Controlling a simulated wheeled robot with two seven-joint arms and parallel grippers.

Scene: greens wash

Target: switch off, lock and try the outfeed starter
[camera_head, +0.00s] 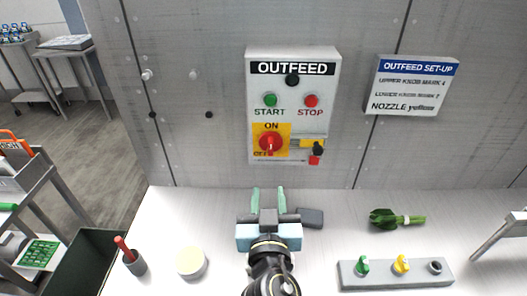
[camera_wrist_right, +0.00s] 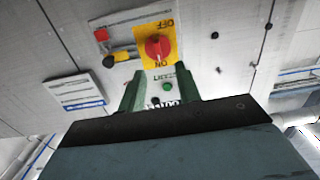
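The outfeed starter (camera_head: 292,180) is a pale box on the back wall with a green START button (camera_head: 270,100) and a red STOP button (camera_head: 311,101). Below them is a red rotary knob (camera_head: 270,142) on a yellow ON/OFF plate; in the right wrist view the knob (camera_wrist_right: 157,47) lies beyond the fingertips. I cannot tell its exact setting. A yellow bar with a black piece and a red piece (camera_head: 315,160) is right of the knob. My right gripper (camera_head: 268,198) is open and empty, below and in front of the box. My left gripper is out of view.
The bench holds a dark grey block (camera_head: 312,217), a green bunch (camera_head: 397,219), a grey strip (camera_head: 397,283) of nozzles, a cream disc (camera_head: 191,262) and a cup (camera_head: 135,265) with a red stick. A set-up sign (camera_head: 411,85) hangs right. A dark bin (camera_head: 84,268) stands left.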

